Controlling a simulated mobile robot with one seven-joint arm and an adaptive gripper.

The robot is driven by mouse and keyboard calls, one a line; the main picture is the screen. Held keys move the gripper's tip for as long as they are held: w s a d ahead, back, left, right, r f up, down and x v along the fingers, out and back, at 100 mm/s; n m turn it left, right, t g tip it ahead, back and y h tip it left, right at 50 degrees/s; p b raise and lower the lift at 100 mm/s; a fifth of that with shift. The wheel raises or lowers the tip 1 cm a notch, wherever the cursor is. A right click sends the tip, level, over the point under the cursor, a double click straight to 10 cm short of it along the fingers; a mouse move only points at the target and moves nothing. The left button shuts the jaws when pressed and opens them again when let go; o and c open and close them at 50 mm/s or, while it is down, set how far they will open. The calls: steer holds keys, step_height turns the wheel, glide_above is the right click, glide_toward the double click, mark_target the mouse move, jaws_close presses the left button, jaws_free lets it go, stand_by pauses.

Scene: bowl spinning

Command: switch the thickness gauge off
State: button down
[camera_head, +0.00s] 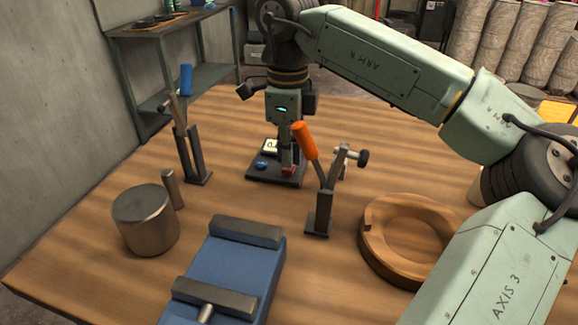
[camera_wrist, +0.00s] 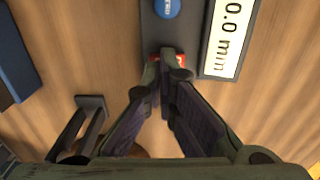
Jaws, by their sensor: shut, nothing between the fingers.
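The thickness gauge (camera_head: 258,178) is a dark flat base on the wooden table, near the middle of the head view. In the wrist view its base (camera_wrist: 187,28) carries a lit display (camera_wrist: 228,40) reading 0.0 mm, a round blue button (camera_wrist: 166,8) and a red part (camera_wrist: 181,58). My gripper (camera_head: 288,163) is shut and empty, pointing down at the red part. In the wrist view the fingertips (camera_wrist: 166,62) overlap the red part and hide most of it. I cannot tell whether they touch it.
A clamp with an orange handle (camera_head: 305,140) stands close in front of the gauge. A blue-handled clamp (camera_head: 186,80) stands to the left. A metal cylinder (camera_head: 146,225), a blue vise (camera_head: 235,268) and a round wooden piece (camera_head: 375,245) occupy the front. The table behind the blue-handled clamp is clear.

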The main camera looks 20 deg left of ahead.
steer(key=shift+f+b, duration=0.4)
steer(key=shift+f, duration=0.3)
steer(key=shift+r, duration=0.15)
step_height(320, 180, up, 7)
steer(key=p, duration=0.6)
stand_by(0.3)
stand_by(0.3)
